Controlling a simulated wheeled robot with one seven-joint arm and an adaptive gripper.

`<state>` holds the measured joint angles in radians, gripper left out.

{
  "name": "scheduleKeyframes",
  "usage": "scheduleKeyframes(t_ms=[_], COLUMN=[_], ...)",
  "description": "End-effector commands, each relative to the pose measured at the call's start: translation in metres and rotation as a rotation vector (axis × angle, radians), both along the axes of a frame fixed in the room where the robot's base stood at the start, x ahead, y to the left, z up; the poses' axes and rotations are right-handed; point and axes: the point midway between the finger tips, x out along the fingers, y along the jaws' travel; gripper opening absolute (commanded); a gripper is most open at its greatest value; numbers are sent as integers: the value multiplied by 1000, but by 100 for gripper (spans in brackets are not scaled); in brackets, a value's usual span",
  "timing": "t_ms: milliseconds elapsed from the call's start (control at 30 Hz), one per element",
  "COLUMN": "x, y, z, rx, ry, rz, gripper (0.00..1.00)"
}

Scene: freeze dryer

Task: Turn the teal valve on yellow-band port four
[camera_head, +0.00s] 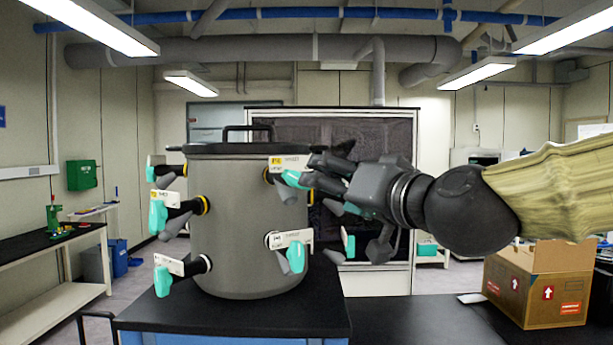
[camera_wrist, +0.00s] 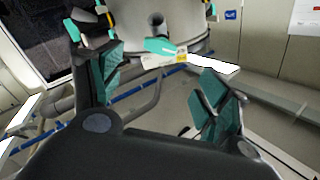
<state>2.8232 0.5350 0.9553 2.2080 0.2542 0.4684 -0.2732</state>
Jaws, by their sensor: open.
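A grey cylindrical freeze-dryer chamber (camera_head: 235,240) carries several ports with teal valve handles and white labels. The upper front-right port has a teal valve (camera_head: 294,179) under a label with a yellow patch (camera_head: 290,162); its number is too small to read. My gripper (camera_head: 322,180) is just right of this valve, with its fingers pointing left toward it.
Other teal valves sit at the chamber's lower right (camera_head: 296,257) and left side (camera_head: 158,216), close to the arm's surroundings. The black bench top (camera_head: 250,318) is under the chamber. A cardboard box (camera_head: 540,285) stands at the right. The bench between is mostly clear.

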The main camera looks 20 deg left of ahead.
Motion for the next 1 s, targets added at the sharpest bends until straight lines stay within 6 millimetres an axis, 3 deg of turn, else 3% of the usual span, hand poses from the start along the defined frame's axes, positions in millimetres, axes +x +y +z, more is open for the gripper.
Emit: scheduleKeyframes(t_ms=[700, 1000], x=[56, 71], y=[56, 72], z=[0, -1], rx=[-1, -1], ry=[4, 2], rz=[-2, -2], gripper=[76, 76])
